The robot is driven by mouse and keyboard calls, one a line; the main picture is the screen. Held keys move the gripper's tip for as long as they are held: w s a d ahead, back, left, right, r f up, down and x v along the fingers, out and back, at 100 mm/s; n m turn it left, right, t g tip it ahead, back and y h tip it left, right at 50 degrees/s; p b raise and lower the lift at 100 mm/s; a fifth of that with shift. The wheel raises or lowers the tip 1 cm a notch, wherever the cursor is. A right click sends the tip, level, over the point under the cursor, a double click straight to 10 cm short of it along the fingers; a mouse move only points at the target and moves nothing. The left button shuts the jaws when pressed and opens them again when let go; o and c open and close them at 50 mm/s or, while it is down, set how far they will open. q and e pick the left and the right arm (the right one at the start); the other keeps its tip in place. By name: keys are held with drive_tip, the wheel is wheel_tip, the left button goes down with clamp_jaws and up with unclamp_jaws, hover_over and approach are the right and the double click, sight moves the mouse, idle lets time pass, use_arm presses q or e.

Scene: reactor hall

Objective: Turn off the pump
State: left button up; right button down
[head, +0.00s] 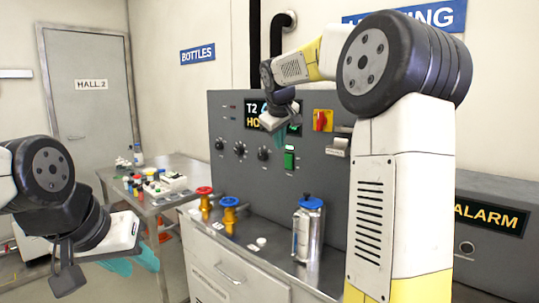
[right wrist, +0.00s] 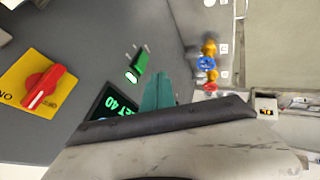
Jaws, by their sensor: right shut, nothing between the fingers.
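A grey control panel (head: 225,178) stands against the back wall. It carries a green rocker switch (head: 289,160), which also shows in the right wrist view (right wrist: 137,66) with a bright oval near one end. I cannot read any pump label. A red rotary knob on a yellow plate (head: 322,120) is at the upper right; it shows large in the right wrist view (right wrist: 42,87). My right gripper (right wrist: 158,90) is shut and empty, in front of the panel near its displays, apart from the switch. My left gripper (head: 132,261) is at lower left, away from the panel; its finger gap is unclear.
A display (head: 253,114) is partly hidden by my right gripper; a green "SET 40" display (right wrist: 108,104) is beside it. Black knobs (head: 240,150) line the panel.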

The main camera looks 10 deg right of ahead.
approach(287, 161)
drive_tip(key=x, duration=0.5)
drive_tip(key=shift+a+f, duration=0.2)
drive_tip(key=shift+f, duration=0.3)
drive_tip(key=shift+w+d+r, duration=0.1)
drive_tip(key=shift+w+d, duration=0.05)
drive_tip(key=shift+d, duration=0.15)
idle(0.4)
